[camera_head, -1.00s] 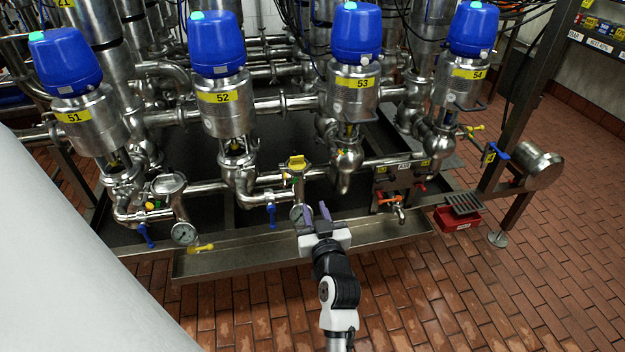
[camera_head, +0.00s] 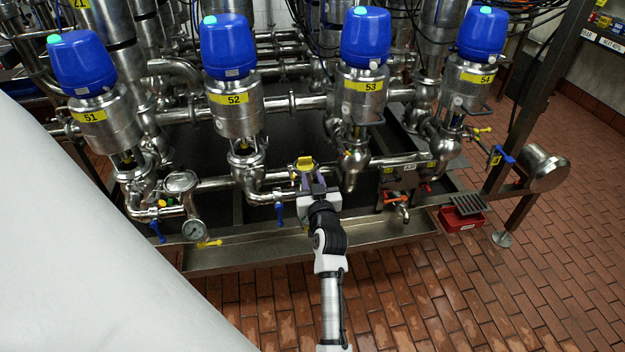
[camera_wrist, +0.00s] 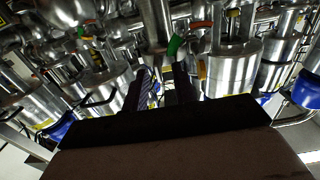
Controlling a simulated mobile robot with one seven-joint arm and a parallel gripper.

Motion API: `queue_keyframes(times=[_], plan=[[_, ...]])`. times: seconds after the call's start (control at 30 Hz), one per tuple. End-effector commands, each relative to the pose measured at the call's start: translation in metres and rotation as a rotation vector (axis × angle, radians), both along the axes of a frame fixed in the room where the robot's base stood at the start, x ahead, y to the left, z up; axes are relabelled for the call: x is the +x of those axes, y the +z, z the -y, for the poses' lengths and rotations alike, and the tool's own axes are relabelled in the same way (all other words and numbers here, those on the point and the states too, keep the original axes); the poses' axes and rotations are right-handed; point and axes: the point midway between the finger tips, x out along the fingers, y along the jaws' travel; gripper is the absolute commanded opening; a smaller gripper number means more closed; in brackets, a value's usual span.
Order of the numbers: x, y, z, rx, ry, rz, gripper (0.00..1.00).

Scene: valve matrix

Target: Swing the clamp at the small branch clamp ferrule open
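My gripper (camera_head: 313,181) is at the small pipe branch with a yellow-topped fitting (camera_head: 305,163), between valves 52 and 53. It covers the lower part of that branch. In the wrist view my two dark fingers (camera_wrist: 161,87) stand apart with a gap between them. A steel pipe and a green part (camera_wrist: 175,46) lie just beyond the fingertips. I cannot pick out the clamp or its ferrule for certain in either view, nor tell whether a finger touches anything.
Valves 51 (camera_head: 100,122), 52 (camera_head: 236,114), 53 (camera_head: 362,96) and 54 (camera_head: 472,84) stand in a row behind. A gauge (camera_head: 194,230) is at left. A steel drip tray (camera_head: 250,258) runs below. A red box (camera_head: 461,219) sits at right. The brick floor in front is clear.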

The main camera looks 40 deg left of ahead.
Motion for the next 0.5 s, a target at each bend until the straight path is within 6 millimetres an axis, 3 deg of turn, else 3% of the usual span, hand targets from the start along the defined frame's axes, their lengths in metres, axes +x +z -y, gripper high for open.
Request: queue_keyframes(times=[0.07,0.27,0.5], plan=[[-0.0001,-0.0001,0.0002,0.0,0.0,0.0,0.25],[-0.0001,-0.0001,0.0003,0.0,0.0,0.0,0.0],[-0.0002,-0.0002,0.0004,-0.001,0.0,-0.001,0.0]])
